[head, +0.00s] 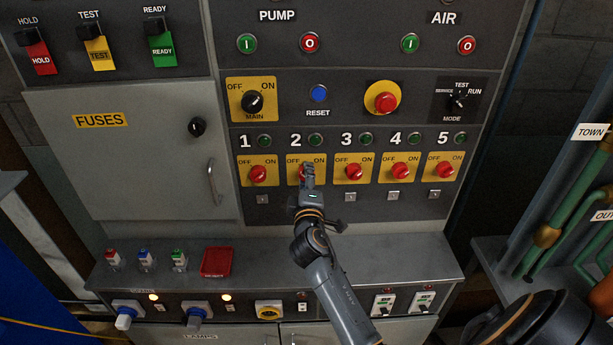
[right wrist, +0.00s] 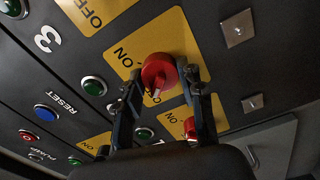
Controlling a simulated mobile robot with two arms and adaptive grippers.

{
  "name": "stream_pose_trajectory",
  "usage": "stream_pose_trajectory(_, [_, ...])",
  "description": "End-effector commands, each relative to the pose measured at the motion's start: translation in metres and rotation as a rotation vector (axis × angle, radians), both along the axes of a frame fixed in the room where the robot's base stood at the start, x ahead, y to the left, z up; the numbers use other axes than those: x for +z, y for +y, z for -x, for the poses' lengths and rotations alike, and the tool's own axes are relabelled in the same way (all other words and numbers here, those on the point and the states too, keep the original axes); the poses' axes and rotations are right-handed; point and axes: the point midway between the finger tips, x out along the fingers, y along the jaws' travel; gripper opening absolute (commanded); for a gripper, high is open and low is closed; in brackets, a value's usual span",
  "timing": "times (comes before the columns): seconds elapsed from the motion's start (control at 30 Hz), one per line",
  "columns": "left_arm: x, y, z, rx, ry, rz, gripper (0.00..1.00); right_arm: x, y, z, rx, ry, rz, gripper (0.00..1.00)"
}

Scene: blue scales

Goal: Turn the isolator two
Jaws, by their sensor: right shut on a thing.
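The isolator two is a red rotary knob on a yellow OFF/ON plate (head: 293,170), under the number 2. My right gripper (head: 309,168) is at this knob and covers most of it in the head view. In the right wrist view the red knob (right wrist: 159,74) sits between the two fingers of my right gripper (right wrist: 160,84), which is shut on it. A pale mark shows on the knob's face, but I cannot tell exactly which label it points to. The green lamp (head: 312,140) beside the number 2 looks dark. My left gripper is not in view.
Isolator one (head: 258,174) and isolator three (head: 353,171) flank it closely, with similar red knobs. The main switch (head: 252,101) and blue reset button (head: 319,93) are above. A ledge (head: 380,264) with a red tray (head: 216,261) juts out below.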

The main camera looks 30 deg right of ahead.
Motion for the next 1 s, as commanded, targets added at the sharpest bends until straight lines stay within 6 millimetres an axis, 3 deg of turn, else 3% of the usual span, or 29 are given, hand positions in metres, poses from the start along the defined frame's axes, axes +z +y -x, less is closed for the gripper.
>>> stream_pose_trajectory(0.63, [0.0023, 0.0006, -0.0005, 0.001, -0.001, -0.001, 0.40, 0.0024, -0.0015, -0.0002, -0.002, 0.023, 0.046, 0.07])
stream_pose_trajectory(0.67, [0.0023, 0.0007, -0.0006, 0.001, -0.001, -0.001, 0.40, 0.0024, -0.0014, -0.0003, -0.002, 0.023, 0.046, 0.43])
stream_pose_trajectory(0.73, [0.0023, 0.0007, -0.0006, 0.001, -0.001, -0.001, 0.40, 0.0023, -0.0014, -0.0002, -0.002, 0.023, 0.046, 0.57])
stream_pose_trajectory(0.77, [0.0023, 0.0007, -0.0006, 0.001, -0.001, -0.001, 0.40, 0.0022, -0.0014, -0.0002, -0.001, 0.022, 0.045, 0.61])
stream_pose_trajectory(1.0, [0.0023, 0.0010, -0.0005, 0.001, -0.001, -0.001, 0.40, 0.0009, -0.0007, -0.0001, 0.000, 0.024, 0.043, 0.61])
